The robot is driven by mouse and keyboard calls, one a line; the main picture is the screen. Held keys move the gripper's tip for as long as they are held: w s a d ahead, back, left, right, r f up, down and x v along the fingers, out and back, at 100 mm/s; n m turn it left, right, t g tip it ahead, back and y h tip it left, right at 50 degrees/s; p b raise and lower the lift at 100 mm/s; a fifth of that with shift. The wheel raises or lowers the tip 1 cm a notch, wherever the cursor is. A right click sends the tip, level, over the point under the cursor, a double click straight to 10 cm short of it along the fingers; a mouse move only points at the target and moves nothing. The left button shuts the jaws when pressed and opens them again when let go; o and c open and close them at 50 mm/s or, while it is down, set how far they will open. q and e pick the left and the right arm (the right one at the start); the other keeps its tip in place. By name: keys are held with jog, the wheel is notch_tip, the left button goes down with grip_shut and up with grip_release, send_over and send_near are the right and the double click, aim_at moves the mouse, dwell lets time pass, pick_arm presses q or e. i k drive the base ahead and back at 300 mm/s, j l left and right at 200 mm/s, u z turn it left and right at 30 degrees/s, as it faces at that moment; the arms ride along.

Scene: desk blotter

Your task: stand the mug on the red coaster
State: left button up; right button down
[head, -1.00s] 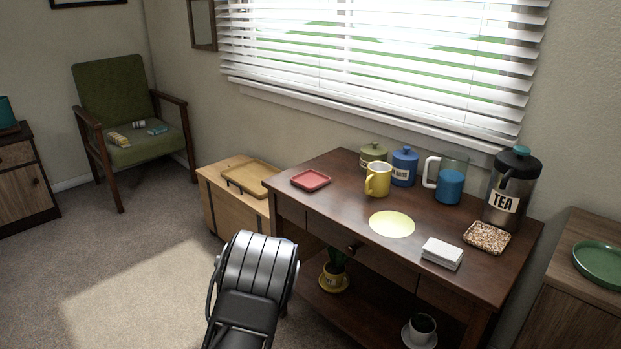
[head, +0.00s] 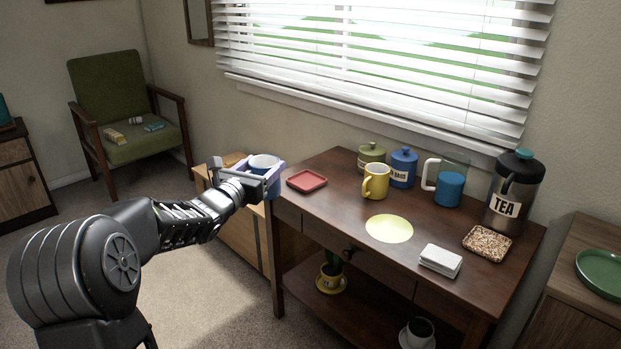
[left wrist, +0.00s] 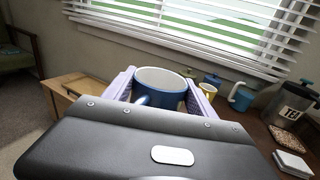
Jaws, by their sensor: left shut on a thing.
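My left gripper (head: 252,183) comes in from the left and is shut on a blue mug (head: 264,162) with a white inside. The mug is upright, in the air just left of the table's left end. In the left wrist view the mug (left wrist: 160,82) sits between the two pale fingers, its handle towards the wrist. The red coaster (head: 306,181) lies flat and empty on the table's left end, a little right of the mug. My right gripper is not in view.
On the dark table (head: 335,212) stand a yellow mug (head: 376,182), canisters, a blue-filled jug (head: 449,188) and a tea flask (head: 508,200). A yellow disc (head: 389,229), white stack (head: 440,261) and speckled coaster (head: 487,244) lie in front.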

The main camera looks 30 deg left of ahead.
aim_at(301, 184)
jog(key=i+j, duration=0.15)
jog(key=i, duration=0.7)
